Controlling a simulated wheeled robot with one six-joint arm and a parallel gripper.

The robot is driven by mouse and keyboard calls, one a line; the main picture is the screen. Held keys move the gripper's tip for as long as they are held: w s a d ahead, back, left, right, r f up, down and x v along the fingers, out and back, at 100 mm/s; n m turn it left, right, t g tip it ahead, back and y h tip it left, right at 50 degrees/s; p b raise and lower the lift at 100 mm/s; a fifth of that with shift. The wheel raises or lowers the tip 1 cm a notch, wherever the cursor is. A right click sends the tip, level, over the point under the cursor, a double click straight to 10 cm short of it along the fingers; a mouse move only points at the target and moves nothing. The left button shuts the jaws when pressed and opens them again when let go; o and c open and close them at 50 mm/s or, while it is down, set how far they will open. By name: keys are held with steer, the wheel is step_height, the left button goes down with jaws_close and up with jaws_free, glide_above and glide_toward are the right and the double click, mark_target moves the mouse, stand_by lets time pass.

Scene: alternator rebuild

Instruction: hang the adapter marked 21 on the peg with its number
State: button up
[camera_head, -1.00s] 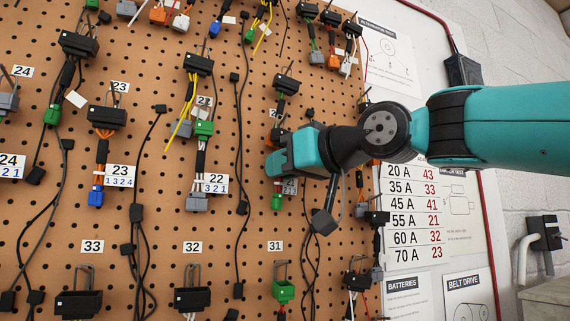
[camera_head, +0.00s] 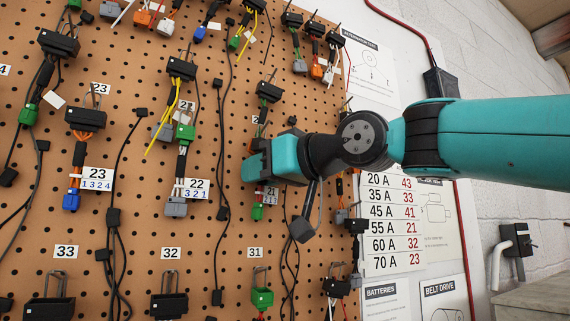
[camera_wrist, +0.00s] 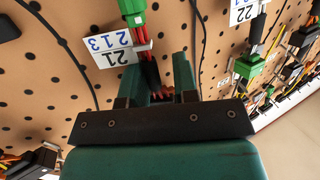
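The adapter marked 21 (camera_head: 257,211) hangs down at the pegboard in the head view, with a green lower connector and a white tag reading 21 and 2 1 3. In the wrist view its tag (camera_wrist: 110,48), green connector, red wires and black sleeve show. My gripper (camera_wrist: 156,72) has one finger on each side of the sleeve and wires; whether the fingers press on the adapter is hidden. In the head view my gripper (camera_head: 252,168) covers most of the adapter's upper part. A board label above it, partly hidden, shows a 2 (camera_head: 258,119). The peg there is not clearly visible.
Adapter 22 (camera_head: 176,207) hangs to the left and adapter 23 (camera_head: 71,202) farther left. Label 31 (camera_head: 255,252) and a green connector (camera_head: 262,297) are below. Black cables (camera_head: 222,150) hang close on both sides. A chart (camera_head: 408,225) is on the right.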

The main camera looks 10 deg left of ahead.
steer(key=shift+w+d+f+h, duration=0.15)
steer(key=shift+w+f+h, duration=0.15)
steer(key=shift+w+f, duration=0.2)
steer(key=b+v, duration=0.6)
steer(key=v, duration=1.1)
steer(key=shift+s+r, duration=0.2)
steer(key=shift+s, duration=0.25)
steer(key=shift+d, duration=0.1)
step_height(320, 180, down, 23)
steer(key=w+d+m+g+h, duration=0.1)
steer(key=d+m+g+h, duration=0.1)
steer(key=m+h, duration=0.25)
steer(key=s+d+f+g+h, duration=0.3)
steer(key=s+f, duration=0.4)
steer(key=f, duration=0.5)
steer(key=s+d+f+g+h, duration=0.3)
steer(key=s+d+f, duration=0.3)
steer(key=f, duration=0.6)
steer(key=shift+s+f+m, duration=0.3)
steer(key=shift+s+m, duration=0.15)
steer(key=shift+s, duration=0.55)
